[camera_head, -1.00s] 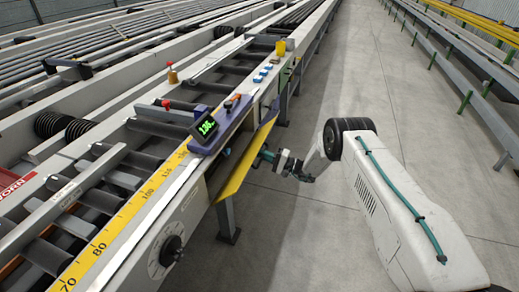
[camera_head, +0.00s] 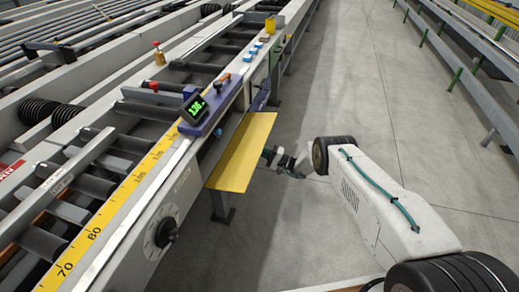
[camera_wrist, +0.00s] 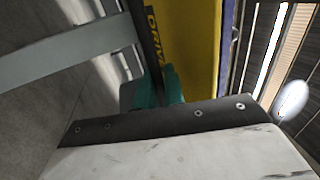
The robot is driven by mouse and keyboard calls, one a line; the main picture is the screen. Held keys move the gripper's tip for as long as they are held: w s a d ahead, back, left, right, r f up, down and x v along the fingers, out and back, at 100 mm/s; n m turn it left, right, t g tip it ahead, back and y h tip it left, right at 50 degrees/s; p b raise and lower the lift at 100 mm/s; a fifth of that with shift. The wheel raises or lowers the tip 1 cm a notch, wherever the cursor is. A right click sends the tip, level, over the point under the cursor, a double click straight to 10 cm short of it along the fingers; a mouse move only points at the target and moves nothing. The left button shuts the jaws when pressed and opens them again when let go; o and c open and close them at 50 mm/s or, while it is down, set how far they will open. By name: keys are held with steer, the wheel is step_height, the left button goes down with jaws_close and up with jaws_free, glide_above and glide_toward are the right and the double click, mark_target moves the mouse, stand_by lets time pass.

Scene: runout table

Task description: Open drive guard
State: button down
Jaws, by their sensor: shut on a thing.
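The drive guard (camera_head: 243,152) is a yellow panel on the side of the runout table (camera_head: 180,190). It is swung out from the frame, tilted outward, with a dark gap behind it. In the wrist view the yellow guard (camera_wrist: 190,40) shows "DRIVE" lettering beside a dark edge strip. My gripper (camera_head: 267,156) is at the guard's outer edge. In the wrist view its teal fingers (camera_wrist: 160,88) are shut at that edge. The exact contact is partly hidden by my wrist.
A digital readout (camera_head: 195,108) and a yellow scale (camera_head: 115,205) lie along the table's top. A black dial (camera_head: 165,232) is on its side. A table leg (camera_head: 221,206) stands below the guard. Open concrete floor (camera_head: 345,90) lies to the right, with a rail beyond.

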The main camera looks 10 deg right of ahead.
stand_by(0.5)
steer(key=c, duration=1.6)
jaws_free()
steer(key=shift+c, duration=0.2)
steer(key=v, duration=0.8)
steer(key=shift+f, duration=0.15)
steer(key=shift+a, duration=0.1)
